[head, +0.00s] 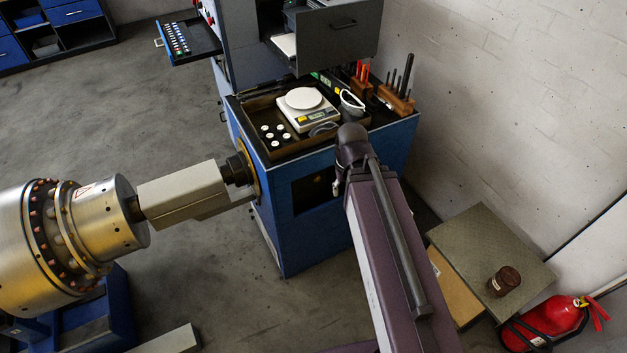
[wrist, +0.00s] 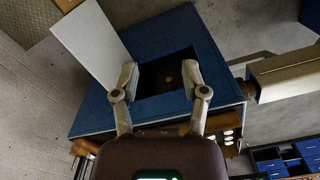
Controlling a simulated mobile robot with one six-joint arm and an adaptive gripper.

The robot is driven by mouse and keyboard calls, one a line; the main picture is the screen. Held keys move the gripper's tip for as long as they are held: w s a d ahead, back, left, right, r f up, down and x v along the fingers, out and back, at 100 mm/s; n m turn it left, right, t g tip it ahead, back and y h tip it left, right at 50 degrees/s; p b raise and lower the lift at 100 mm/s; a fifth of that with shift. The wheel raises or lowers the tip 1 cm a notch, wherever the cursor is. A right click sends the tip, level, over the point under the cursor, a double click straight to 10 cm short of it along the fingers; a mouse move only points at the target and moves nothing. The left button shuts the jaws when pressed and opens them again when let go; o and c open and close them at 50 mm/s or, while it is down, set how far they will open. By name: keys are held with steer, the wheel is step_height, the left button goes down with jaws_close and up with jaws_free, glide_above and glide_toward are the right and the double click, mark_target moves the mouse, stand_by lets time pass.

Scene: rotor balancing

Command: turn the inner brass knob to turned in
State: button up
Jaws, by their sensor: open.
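The inner brass knob (wrist: 168,79) is a small brass-coloured spot deep in a dark square opening in the blue cabinet (wrist: 205,50). Fine detail of it is too small to tell, including which way it is turned. My gripper (wrist: 160,74) is open and empty, its two fingers spread at either side of the opening, with the knob showing between them and apart from both. In the head view the opening (head: 308,194) shows in the side of the blue cabinet (head: 285,240), and my arm hides most of my gripper.
A pale panel (wrist: 92,40) stands out beside the opening in the wrist view. A scale (head: 305,108) and tools lie on the cabinet top. A shaft housing (head: 183,192) joins the cabinet at the left. A low box (head: 490,250) and fire extinguisher (head: 553,320) stand at the right.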

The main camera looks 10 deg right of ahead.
steer(key=shift+a, duration=0.25)
steer(key=o, duration=0.3)
steer(key=shift+w+f, duration=0.1)
steer(key=shift+o, duration=0.2)
steer(key=shift+f+b, duration=0.3)
steer(key=shift+b, duration=0.05)
steer(key=w+a+f+m+t+y+b, duration=0.35)
steer(key=w+f+m+b, duration=0.3)
steer(key=f+b, duration=0.65)
steer(key=w+a+f+m+t+y+b, duration=0.3)
steer(key=w+f+m+b, duration=0.5)
steer(key=b, duration=0.9)
steer(key=w+d+f+m+t+b, duration=0.4)
steer(key=f+m+b, duration=0.4)
steer(key=b, duration=0.5)
steer(key=w+d+f+m+t+b, duration=0.5)
steer(key=f+m+b, duration=0.3)
steer(key=b, duration=0.4)
steer(key=shift+d+m+t+b, duration=0.4)
steer(key=shift+d+m+t, duration=0.05)
steer(key=shift+d+t, duration=0.1)
